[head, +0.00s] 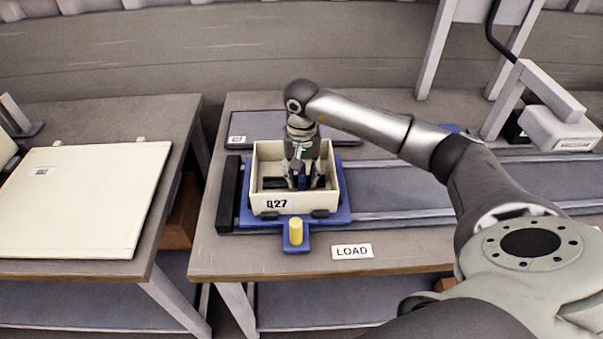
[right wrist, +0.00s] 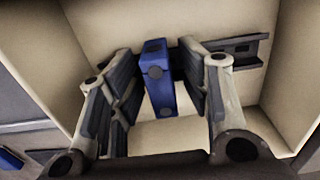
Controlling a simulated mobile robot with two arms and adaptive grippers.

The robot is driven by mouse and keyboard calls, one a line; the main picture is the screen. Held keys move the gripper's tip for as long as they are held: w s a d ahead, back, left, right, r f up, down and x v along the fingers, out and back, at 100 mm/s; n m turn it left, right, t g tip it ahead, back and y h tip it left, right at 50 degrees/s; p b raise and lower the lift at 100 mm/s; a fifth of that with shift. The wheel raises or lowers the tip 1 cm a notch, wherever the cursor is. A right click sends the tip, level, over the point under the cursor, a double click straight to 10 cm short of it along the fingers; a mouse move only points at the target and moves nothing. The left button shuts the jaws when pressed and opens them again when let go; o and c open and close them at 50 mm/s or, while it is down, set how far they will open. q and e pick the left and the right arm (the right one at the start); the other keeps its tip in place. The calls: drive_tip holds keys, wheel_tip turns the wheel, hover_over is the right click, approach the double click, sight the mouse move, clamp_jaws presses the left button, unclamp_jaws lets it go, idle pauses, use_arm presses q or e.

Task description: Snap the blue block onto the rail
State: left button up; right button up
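A cream crate marked Q27 (head: 270,204) sits on a blue carrier (head: 340,213) on the bench. My right gripper (head: 303,178) reaches down into this crate. A dark rail (right wrist: 242,48) lies along the crate's inside, close by the block. The finger hides part of it, and I cannot tell whether block and rail touch. My left gripper is not in view.
The crate's walls stand close around my right gripper. A yellow peg (head: 296,231) stands on the carrier's front tab, beside a LOAD label (head: 352,251). A grey track (head: 400,190) runs to the right. A pale panel (head: 75,205) lies on the left table.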

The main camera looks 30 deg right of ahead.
wheel_tip(320, 180, up, 12)
idle(0.4)
wheel_tip(320, 180, up, 7)
drive_tip(key=p, duration=0.4)
drive_tip(key=shift+f, duration=0.2)
